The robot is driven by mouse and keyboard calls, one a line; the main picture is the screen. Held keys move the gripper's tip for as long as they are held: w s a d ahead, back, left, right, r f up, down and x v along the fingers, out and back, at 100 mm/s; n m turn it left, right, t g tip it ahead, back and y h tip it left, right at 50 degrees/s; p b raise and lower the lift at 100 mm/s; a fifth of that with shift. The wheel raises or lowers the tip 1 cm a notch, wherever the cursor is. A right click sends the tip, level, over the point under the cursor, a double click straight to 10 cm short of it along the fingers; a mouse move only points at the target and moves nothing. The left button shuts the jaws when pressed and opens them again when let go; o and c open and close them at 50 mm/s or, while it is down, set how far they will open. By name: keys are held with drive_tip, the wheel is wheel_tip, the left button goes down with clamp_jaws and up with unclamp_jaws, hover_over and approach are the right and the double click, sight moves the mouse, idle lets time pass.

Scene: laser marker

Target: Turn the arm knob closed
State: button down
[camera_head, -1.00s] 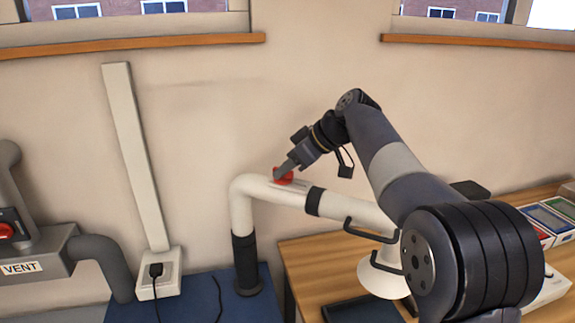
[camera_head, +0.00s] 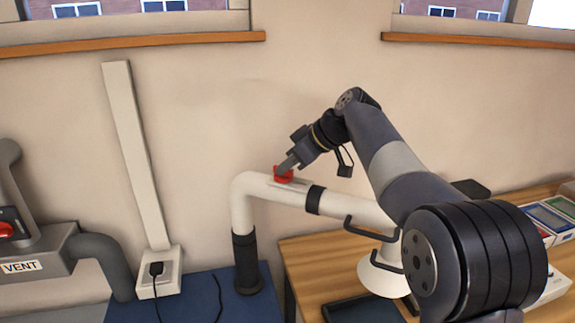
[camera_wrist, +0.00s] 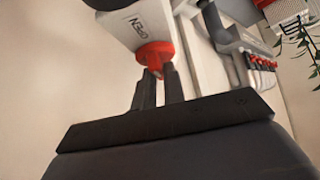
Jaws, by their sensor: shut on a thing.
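The arm knob (camera_head: 284,175) is red and sits on top of the white extraction arm (camera_head: 262,188), near its bend. It also shows in the wrist view as a red-orange knob (camera_wrist: 155,56), beside the printed word OPEN on the white tube (camera_wrist: 140,25). My gripper (camera_head: 286,168) reaches it from the upper right. In the wrist view my gripper (camera_wrist: 158,75) has its two dark fingers on either side of the knob's grip, shut on it. The fingers hide part of the knob.
A grey unit labelled VENT (camera_head: 22,267) with its own red knob stands at the left. The white arm has a black collar (camera_head: 314,200) and a dark handle (camera_head: 370,229). A wooden desk (camera_head: 305,262) with boxes is at the right.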

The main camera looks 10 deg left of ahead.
drive_tip(key=m+t, duration=0.1)
drive_tip(key=m+t+h, duration=0.1)
drive_tip(key=m+b, duration=0.1)
drive_tip(key=m, duration=0.1)
drive_tip(key=shift+s+a+t, duration=0.1)
drive_tip(key=shift+s+t, duration=0.15)
drive_tip(key=shift+t, duration=0.15)
drive_tip(key=m+t+h, duration=0.1)
drive_tip(key=m, duration=0.1)
drive_tip(key=m+t+h+p, duration=0.1)
drive_tip(key=m, duration=0.1)
drive_tip(key=shift+s+a+r+h, duration=0.15)
drive_tip(key=shift+a+h, duration=0.05)
drive_tip(key=shift+h, duration=0.2)
drive_tip(key=m+h, duration=0.1)
drive_tip(key=m+t+h+p, duration=0.1)
drive_tip(key=m, duration=0.1)
drive_tip(key=m+h, duration=0.1)
drive_tip(key=m, duration=0.1)
drive_tip(key=shift+a+t+h, duration=0.25)
drive_tip(key=shift+t+h, duration=0.15)
drive_tip(key=m+h+p, duration=0.1)
drive_tip(key=m+h, duration=0.2)
drive_tip(key=m, duration=0.1)
drive_tip(key=shift+a, duration=0.15)
drive_tip(key=shift+m, duration=0.5)
drive_tip(key=c, duration=1.5)
unclamp_jaws()
